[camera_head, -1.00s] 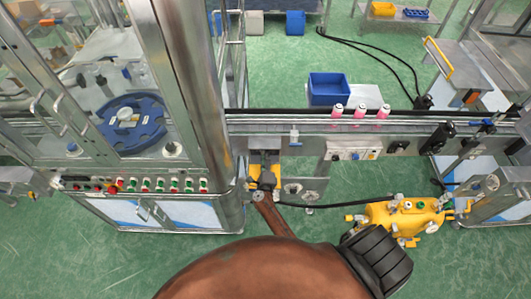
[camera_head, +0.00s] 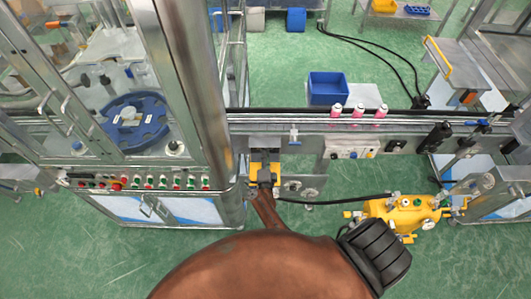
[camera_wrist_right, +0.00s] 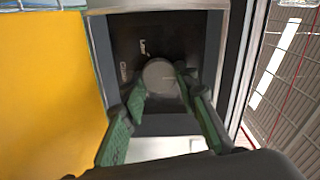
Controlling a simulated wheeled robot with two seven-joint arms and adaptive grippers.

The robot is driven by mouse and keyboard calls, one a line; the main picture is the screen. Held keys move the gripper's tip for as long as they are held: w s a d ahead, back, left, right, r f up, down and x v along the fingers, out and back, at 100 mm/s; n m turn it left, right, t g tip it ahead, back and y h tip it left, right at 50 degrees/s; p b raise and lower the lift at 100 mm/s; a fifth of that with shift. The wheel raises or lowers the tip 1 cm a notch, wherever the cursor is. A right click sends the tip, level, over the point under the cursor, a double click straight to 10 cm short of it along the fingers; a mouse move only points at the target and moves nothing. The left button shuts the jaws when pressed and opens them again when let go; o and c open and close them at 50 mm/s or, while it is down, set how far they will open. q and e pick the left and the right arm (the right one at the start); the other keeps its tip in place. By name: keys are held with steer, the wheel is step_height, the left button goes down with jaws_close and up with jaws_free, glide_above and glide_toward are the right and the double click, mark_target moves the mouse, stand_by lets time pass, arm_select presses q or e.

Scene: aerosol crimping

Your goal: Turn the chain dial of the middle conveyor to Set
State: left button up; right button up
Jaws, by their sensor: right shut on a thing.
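The chain dial (camera_wrist_right: 160,76) is a round grey knob on a dark panel (camera_wrist_right: 118,45) with white lettering, seen in the right wrist view. The lettering is sideways and small; one word looks like "Low" and another like "Chain". The dial's pointer mark is not clear, so I cannot tell its setting. My right gripper (camera_wrist_right: 161,88) has its green fingers closed on either side of the dial, gripping it. In the head view my right gripper (camera_head: 264,180) is at the front of the conveyor (camera_head: 300,127), beside yellow parts, and hides the dial. My left gripper is not in view.
A glass-walled machine with a blue star wheel (camera_head: 132,122) and a row of buttons (camera_head: 140,183) stands left. Pink cans (camera_head: 358,112) stand on the conveyor. A blue bin (camera_head: 328,88) is behind it. A yellow machine (camera_head: 402,211) stands right, with a black hose (camera_head: 335,204).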

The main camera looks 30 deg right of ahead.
steer(key=shift+w+a, duration=0.1)
steer(key=shift+a, duration=0.1)
steer(key=o, duration=1)
steer(key=shift+c, duration=0.2)
steer(key=shift+o, duration=0.9)
steer(key=shift+d, duration=0.15)
